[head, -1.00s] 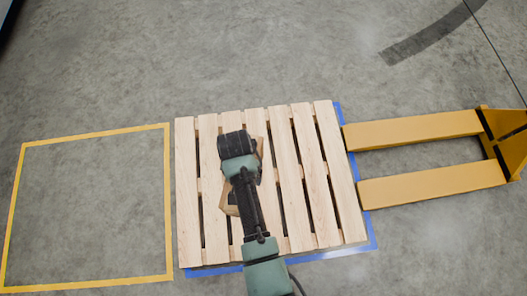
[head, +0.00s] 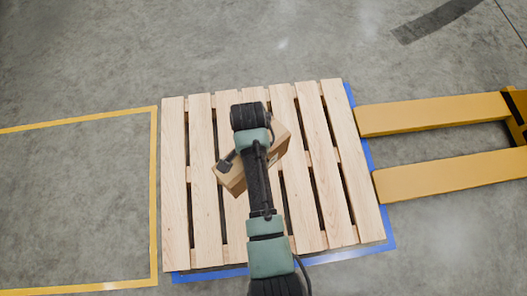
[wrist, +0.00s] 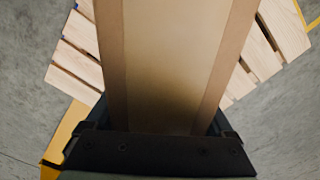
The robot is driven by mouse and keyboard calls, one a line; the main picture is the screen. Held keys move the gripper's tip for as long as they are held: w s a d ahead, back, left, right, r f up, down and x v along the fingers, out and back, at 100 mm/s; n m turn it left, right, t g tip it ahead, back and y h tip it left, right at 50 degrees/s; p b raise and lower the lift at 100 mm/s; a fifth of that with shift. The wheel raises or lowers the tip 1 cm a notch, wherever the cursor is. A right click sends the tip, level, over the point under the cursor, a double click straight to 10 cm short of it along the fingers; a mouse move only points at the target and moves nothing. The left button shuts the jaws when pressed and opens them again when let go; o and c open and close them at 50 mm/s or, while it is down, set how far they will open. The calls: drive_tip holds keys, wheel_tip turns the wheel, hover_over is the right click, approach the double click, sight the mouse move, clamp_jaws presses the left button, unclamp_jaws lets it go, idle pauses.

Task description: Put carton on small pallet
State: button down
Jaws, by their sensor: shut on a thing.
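A brown carton (head: 233,178) shows over the middle of the wooden pallet (head: 174,190) in the head view, partly hidden by my arm. It lies turned at an angle to the slats. I cannot tell whether it touches them. In the wrist view the carton (wrist: 165,60) fills the middle, between the two sides of my gripper (wrist: 160,135). My gripper is shut on the carton. In the head view its fingers are mostly hidden behind my wrist. The pallet also shows on both sides of the carton in the wrist view (wrist: 75,55).
A yellow pallet jack (head: 440,115) has its two forks at the pallet's right side. Blue tape (head: 370,245) edges the pallet on the floor. A yellow taped square (head: 153,200) on the left is empty.

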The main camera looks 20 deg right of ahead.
drive_tip(key=d+f+m+b, duration=0.1)
drive_tip(key=f+m+b, duration=0.1)
drive_tip(key=f+b, duration=0.6)
drive_tip(key=w+d+f+m+b, duration=0.1)
drive_tip(key=d+f+m+b, duration=0.1)
drive_tip(key=f+b, duration=0.6)
drive_tip(key=w+d+f+m+b, duration=0.1)
drive_tip(key=f+m+b, duration=0.2)
drive_tip(key=f+b, duration=0.6)
drive_tip(key=shift+w+d+b, duration=0.1)
drive_tip(key=shift+d+b, duration=0.2)
drive_tip(key=shift+b, duration=0.05)
drive_tip(key=shift+r, duration=0.15)
unclamp_jaws()
drive_tip(key=shift+f, duration=0.2)
